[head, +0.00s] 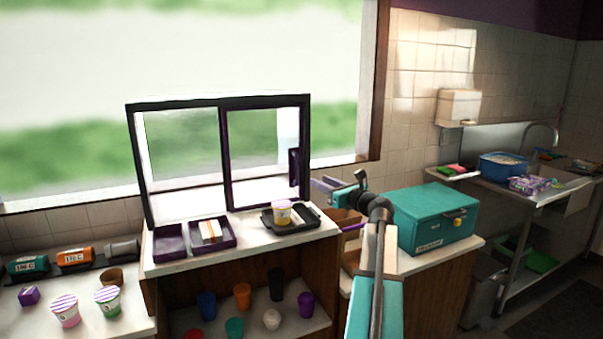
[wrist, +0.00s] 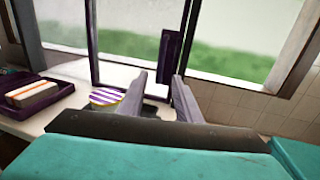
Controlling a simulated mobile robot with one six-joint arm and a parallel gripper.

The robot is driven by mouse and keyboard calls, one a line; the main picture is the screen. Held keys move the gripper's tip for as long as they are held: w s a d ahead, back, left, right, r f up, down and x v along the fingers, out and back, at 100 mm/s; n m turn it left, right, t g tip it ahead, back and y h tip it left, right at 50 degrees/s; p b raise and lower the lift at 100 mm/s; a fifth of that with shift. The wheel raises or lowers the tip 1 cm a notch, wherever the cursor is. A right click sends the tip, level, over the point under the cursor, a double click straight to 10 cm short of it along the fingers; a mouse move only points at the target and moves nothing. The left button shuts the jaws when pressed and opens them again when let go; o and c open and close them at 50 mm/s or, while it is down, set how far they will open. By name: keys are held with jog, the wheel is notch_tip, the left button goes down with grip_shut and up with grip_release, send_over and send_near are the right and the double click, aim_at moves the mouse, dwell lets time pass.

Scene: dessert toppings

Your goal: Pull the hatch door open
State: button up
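The hatch is a dark-framed window above the counter. Its right-hand pane, the hatch door (head: 255,150), fills the right half of the frame and carries a dark purple upright handle (head: 294,173) near its right edge. The handle also shows in the wrist view (wrist: 168,60), just beyond my fingertips. My gripper (head: 316,184) is to the right of the handle in the head view. In the wrist view my gripper (wrist: 161,82) has its two grey fingers apart with nothing between them. I cannot tell whether a fingertip touches the handle.
A dark tray (head: 268,222) with a striped-lid cup (head: 282,212) stands on the counter below the handle. Purple trays (head: 171,243) are to its left. A teal box (head: 430,217) stands to the right of my arm. Several cups fill the shelf below.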

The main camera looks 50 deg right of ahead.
jog(key=shift+d, duration=0.1)
jog(key=p, duration=0.3)
send_near(297, 170)
jog(key=w+d, duration=0.1)
jog(key=w, duration=0.6)
jog(key=shift+w+d, duration=0.35)
grip_shut()
jog(key=shift+a, duration=0.15)
